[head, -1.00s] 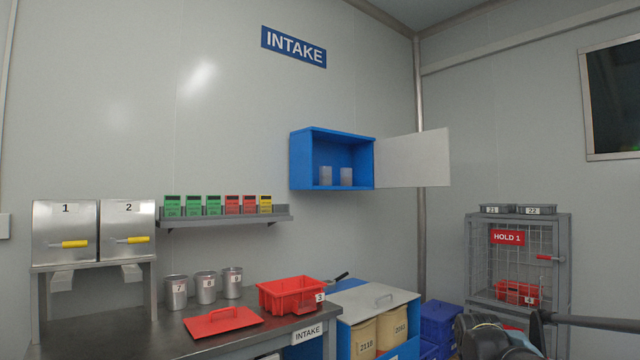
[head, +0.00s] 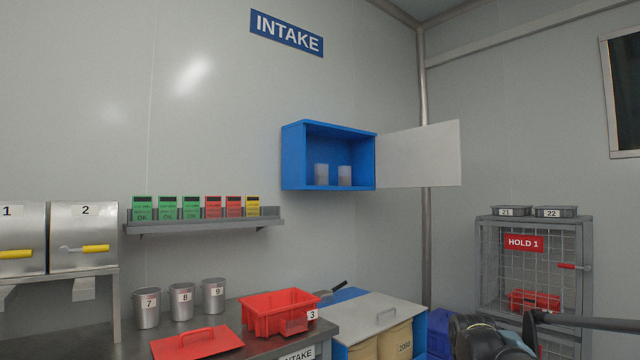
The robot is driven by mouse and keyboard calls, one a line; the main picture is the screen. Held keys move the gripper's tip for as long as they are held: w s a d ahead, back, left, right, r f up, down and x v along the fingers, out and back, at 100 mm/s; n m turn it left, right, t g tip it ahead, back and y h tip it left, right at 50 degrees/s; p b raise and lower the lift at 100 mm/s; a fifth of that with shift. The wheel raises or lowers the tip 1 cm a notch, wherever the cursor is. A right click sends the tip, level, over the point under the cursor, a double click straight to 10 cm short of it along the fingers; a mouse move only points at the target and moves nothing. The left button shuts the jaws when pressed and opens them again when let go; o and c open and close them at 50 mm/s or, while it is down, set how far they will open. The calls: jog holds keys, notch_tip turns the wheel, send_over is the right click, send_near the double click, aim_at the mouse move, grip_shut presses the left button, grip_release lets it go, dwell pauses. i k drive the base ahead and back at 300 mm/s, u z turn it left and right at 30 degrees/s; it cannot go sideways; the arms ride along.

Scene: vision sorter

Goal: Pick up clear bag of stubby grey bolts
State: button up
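I cannot make out a clear bag of stubby grey bolts anywhere in the head view. The red bin labelled 3 (head: 262,322) stands open on the bench, with a greyish translucent patch at its front right near the label; I cannot tell what it is. Two small cloudy containers (head: 321,174) stand in the open blue wall cabinet (head: 293,158); their contents are too small to tell. Dark parts of my arm show at the lower right edge, but my gripper's fingers are not visible.
A red lid (head: 197,343) lies on the grey bench (head: 262,347), near several metal cans (head: 182,303). A wide blue cabinet with a pale top (head: 375,316) stands right of the bench. The white cabinet door (head: 420,154) hangs open. The mesh HOLD 1 cage (head: 533,268) stands at right.

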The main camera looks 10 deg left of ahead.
aim_at(321, 170)
jog(key=z, duration=0.05)
jog(key=i, duration=1.1)
